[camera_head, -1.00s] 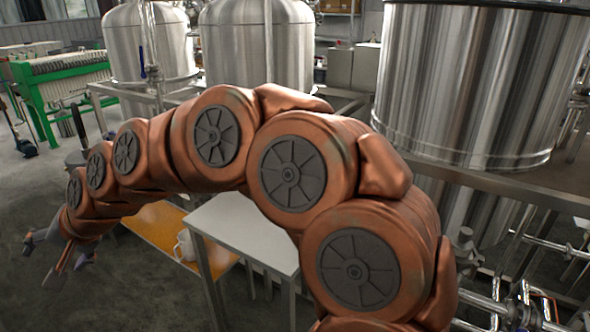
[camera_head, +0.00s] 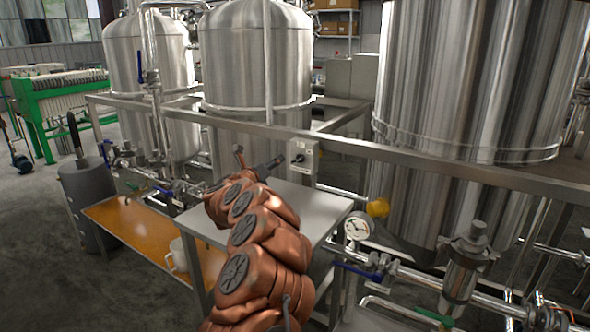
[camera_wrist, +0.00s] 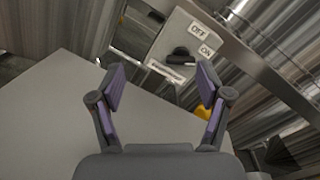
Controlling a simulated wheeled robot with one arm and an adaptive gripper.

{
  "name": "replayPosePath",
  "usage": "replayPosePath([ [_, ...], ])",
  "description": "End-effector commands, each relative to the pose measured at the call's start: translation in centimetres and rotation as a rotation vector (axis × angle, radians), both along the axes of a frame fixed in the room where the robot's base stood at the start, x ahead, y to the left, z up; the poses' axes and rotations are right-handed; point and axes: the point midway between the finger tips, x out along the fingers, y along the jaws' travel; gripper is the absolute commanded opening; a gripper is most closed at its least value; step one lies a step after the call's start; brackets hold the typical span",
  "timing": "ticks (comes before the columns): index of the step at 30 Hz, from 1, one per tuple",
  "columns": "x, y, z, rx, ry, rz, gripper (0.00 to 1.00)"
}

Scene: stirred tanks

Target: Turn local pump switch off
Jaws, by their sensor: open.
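The local pump switch is a light grey box (camera_head: 303,157) fixed on the steel frame rail behind the table. In the wrist view its face (camera_wrist: 208,72) shows OFF and ON labels, a strip label and a black rotary knob (camera_wrist: 181,56). I cannot tell which label the knob points to. My gripper (camera_head: 258,158) is to the left of the box in the head view, reaching over the table. In the wrist view my gripper (camera_wrist: 161,76) is open and empty, with the knob beyond and a little right of the gap between the fingers, apart from them.
A grey-topped table (camera_head: 325,212) lies below the arm. Steel tanks (camera_head: 255,60) stand behind the frame rail (camera_head: 400,157). Pipes with a pressure gauge (camera_head: 357,227) and valves are at the lower right. A white jug (camera_head: 178,255) stands on the orange shelf (camera_head: 125,225).

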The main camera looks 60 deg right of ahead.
Motion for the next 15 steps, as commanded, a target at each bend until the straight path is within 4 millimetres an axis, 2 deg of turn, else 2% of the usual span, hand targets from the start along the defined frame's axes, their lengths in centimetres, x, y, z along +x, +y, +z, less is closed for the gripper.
replayPosePath([
  [1,-1.4,-0.9,-1.0,-0.002,-0.013,-0.046,0.77],
  [3,-2.8,-1.7,-1.5,-0.006,-0.028,-0.095,0.77],
  [5,-3.5,-2.1,-1.7,-0.008,-0.035,-0.117,0.77],
  [15,-3.8,-4.6,-1.6,-0.012,-0.039,-0.128,0.77],
])
